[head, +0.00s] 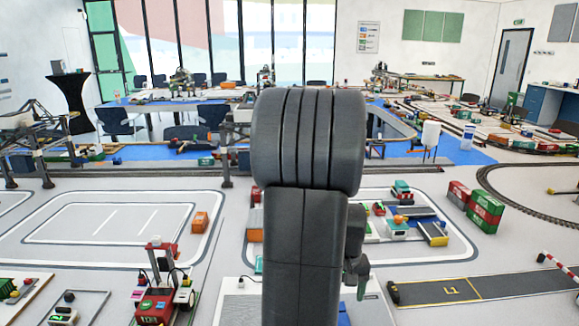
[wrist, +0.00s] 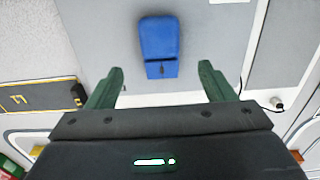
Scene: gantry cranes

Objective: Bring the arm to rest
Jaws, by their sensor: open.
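My gripper (wrist: 160,88) shows in the wrist view with its two green fingers spread wide apart. It is open and nothing is between the fingers. A blue block-like object (wrist: 159,40) lies on a grey surface beyond the fingertips, apart from them. In the head view my dark arm stands upright in the middle and hides part of the scene. A green part of my gripper (head: 361,278) shows at the right side of the arm, low in the picture; its fingertips are not clear there.
A red machine (head: 156,304) stands at the lower left. Red and green containers (head: 485,212) stand at the right, near a curved track (head: 530,203). A dark marked strip (head: 450,290) lies at the lower right. The white-outlined area (head: 110,222) at the left is mostly clear.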

